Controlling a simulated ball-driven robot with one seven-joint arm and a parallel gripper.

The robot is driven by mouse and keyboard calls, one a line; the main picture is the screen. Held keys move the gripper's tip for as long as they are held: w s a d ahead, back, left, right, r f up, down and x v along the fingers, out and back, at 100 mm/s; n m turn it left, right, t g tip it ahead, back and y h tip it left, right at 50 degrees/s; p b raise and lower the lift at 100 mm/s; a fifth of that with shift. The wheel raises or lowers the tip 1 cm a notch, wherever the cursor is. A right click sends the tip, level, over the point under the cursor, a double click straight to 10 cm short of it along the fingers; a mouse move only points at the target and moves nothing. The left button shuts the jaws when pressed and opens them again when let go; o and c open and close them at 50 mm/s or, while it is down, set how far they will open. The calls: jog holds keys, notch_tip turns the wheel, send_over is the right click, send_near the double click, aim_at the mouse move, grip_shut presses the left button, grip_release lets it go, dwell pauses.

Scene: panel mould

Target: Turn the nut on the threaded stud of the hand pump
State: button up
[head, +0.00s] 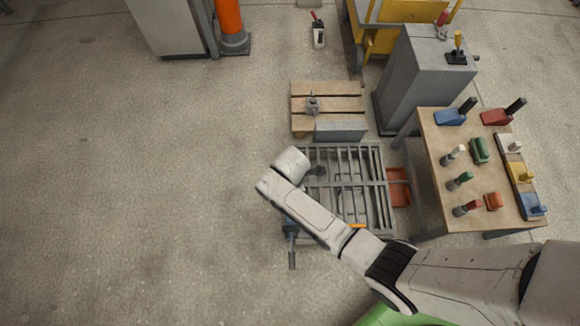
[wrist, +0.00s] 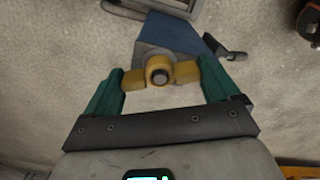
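The nut (wrist: 159,68) is a yellow ring around the dark end of the threaded stud (wrist: 160,76) in the wrist view. Yellow pieces on its left and right span the gap between my fingers. My gripper (wrist: 160,76) has two teal fingers, one on each side, and they appear to meet these pieces. The hand pump (wrist: 190,38) is a blue body with a grey round part behind the nut. In the head view a blue and grey part of the pump (head: 290,228) shows below my forearm; the nut and gripper are hidden there.
A grey slatted frame (head: 375,200) lies right of my forearm, with a red tray (head: 399,187) beside it. A wooden table (head: 435,160) with several tools stands at the right. The floor (head: 130,180) at the left is clear.

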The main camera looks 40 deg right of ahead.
jog(key=c, duration=0.4)
jog(key=n+p, duration=0.1)
jog(key=n, duration=0.2)
jog(key=shift+n, duration=0.3)
jog(key=shift+c, duration=0.2)
jog(key=shift+n, duration=0.6)
jog(key=shift+n+p, duration=0.35)
jog(key=shift+n, duration=0.75)
jog(key=shift+n+p, duration=0.3)
jog(key=shift+n, duration=1.4)
